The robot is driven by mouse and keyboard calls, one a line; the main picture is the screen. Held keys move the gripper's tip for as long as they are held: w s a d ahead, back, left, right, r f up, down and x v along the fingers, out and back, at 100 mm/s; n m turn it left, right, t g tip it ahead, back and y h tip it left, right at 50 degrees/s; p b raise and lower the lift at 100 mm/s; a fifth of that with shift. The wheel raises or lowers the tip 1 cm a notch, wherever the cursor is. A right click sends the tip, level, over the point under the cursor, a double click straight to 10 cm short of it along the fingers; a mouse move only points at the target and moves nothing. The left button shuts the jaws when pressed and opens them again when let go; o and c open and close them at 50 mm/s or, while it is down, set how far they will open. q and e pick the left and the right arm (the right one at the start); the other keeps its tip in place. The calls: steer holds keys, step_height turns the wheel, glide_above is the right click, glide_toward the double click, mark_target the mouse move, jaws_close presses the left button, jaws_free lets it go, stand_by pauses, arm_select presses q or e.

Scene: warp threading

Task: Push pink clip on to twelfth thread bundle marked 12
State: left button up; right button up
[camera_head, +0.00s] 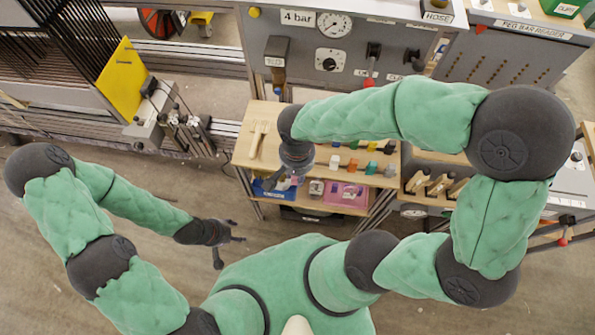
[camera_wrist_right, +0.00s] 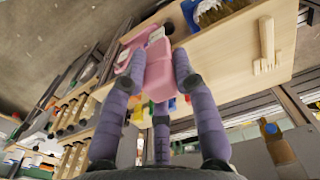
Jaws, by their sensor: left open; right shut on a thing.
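My right gripper (camera_wrist_right: 158,82) has its purple fingers closed on a pink block, which looks like the pink clip (camera_wrist_right: 160,68). In the head view the right gripper (camera_head: 284,182) hangs over the front edge of the wooden bench, and the clip cannot be made out there. My left gripper (camera_head: 232,246) is open and empty, low over the floor to the left of my body, away from the bench. Dark threads (camera_head: 62,48) run at the far upper left beside a yellow plate (camera_head: 121,75). No bundle marked 12 can be read.
The wooden bench (camera_head: 240,150) carries a wooden fork-like tool (camera_head: 258,138) and several coloured pieces (camera_head: 352,164). A pink tray (camera_head: 345,195) sits on the shelf below. A grey panel with a gauge (camera_head: 333,25) stands behind. Floor at lower left is clear.

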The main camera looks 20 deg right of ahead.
steer(key=shift+r+p, duration=1.3)
steer(key=shift+r, duration=0.55)
